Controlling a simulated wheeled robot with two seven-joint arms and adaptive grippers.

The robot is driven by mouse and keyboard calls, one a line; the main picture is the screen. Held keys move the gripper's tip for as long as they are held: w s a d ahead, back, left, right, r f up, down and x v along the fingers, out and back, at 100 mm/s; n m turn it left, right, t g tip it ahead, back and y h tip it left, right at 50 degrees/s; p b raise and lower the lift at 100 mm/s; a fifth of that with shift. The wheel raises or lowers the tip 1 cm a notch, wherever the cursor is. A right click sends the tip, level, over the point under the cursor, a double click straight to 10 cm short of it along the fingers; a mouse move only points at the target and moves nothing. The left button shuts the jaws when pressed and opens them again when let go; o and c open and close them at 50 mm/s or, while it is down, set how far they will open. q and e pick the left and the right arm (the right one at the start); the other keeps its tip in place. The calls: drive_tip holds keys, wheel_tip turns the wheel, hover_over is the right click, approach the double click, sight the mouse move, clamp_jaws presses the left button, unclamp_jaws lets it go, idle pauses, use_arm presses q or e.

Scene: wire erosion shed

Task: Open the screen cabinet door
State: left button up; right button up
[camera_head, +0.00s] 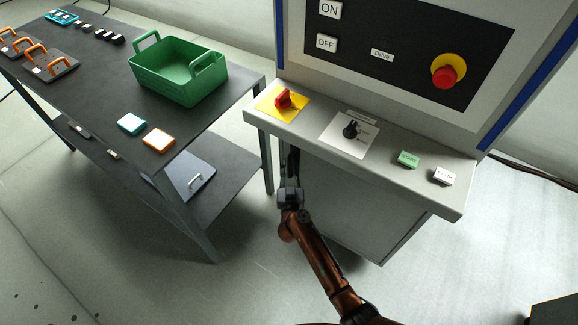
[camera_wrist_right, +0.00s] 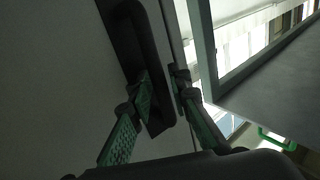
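The screen cabinet (camera_head: 365,210) stands at the right of the head view, its grey lower front below a ledge of controls. My right gripper (camera_head: 290,165) is at the front's left edge, just under the ledge. In the right wrist view a long dark handle (camera_wrist_right: 126,30) sits on the grey door face (camera_wrist_right: 60,65). My right gripper's fingers (camera_wrist_right: 165,88) lie on either side of the handle's bar, with no clear gap showing. The door appears flush in its frame. My left gripper is out of view.
The control ledge (camera_head: 390,158) juts out above my right gripper, with a red knob (camera_head: 284,98) and a black switch (camera_head: 351,130). A dark workbench (camera_head: 105,80) with a green crate (camera_head: 170,85) stands close on the left. The floor in front is clear.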

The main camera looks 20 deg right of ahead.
drive_tip(key=shift+c, duration=0.7)
clamp_jaws()
